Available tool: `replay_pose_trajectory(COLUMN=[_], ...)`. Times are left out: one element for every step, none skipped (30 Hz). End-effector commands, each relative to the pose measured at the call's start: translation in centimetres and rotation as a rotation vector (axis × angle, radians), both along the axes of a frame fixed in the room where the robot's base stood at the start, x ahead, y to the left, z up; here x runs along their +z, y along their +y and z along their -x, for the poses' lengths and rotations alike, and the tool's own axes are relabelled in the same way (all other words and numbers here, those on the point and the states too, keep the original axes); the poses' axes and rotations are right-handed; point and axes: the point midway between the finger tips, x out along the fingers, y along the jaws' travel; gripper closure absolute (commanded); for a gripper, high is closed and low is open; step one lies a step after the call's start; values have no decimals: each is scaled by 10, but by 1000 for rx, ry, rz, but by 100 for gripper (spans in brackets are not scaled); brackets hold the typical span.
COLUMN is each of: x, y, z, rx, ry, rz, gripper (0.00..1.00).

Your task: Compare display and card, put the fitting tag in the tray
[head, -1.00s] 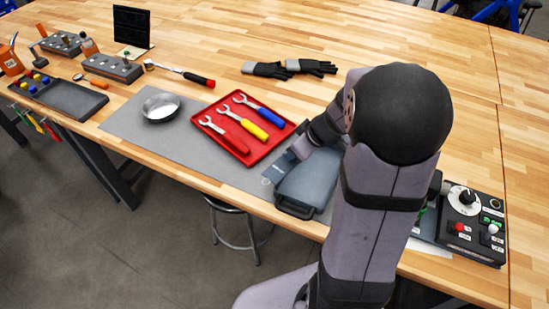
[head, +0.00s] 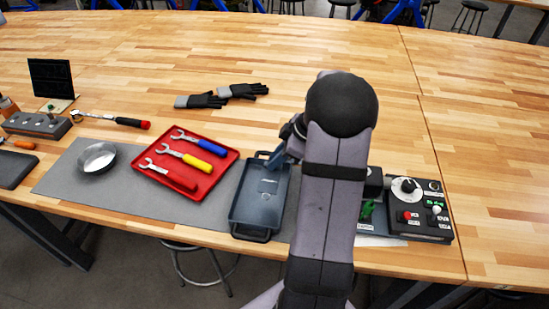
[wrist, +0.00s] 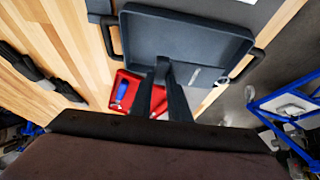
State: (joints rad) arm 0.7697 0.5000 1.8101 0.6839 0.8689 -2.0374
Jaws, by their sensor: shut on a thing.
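The blue-grey tray (head: 238,212) with a handle at its near end lies on the grey mat, right of the red tray. It fills the upper middle of the wrist view (wrist: 180,38). My gripper (head: 274,158) is over the tray's far end in the head view, partly hidden by my arm. In the wrist view its dark fingers (wrist: 164,66) are close together in front of the tray's edge. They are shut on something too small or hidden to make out.
The control box (head: 425,212) with a dial and small green display stands at right; a white sheet (head: 382,241) lies beside it, partly hidden. The red tray (head: 222,172) holds three wrenches.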

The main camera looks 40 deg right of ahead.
Motion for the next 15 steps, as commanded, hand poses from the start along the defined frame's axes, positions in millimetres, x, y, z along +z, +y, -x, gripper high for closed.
replay_pose_trajectory(x=[-4, -5, -8, -10, -12, -15, -18, -20, -24, -28, -31, -35, -38, -41, -46], y=[0, 0, 1, 1, 1, 0, 0, 0, 0, 1, 1, 1, 0, 0, 0], z=[0, 0, 0, 0, 0, 0, 0, 0, 0, 0, 0, 0, 0, 0, 0], rx=[0, 1, 1, 1, 1, 0, 0, -1, -1, -1, 0, 0, 0, -1, -1], ry=[1, 1, 1, 1, 1, 1, 1, 1, 1, 1, 2, 2, 1, 2, 1], rz=[-1, -1, -1, -1, -1, -1, -1, -1, -1, -1, -2, -2, -1, -1, -1], gripper=[100, 100, 100, 100, 100, 100, 100, 100, 100, 100, 100, 100, 100, 100, 100])
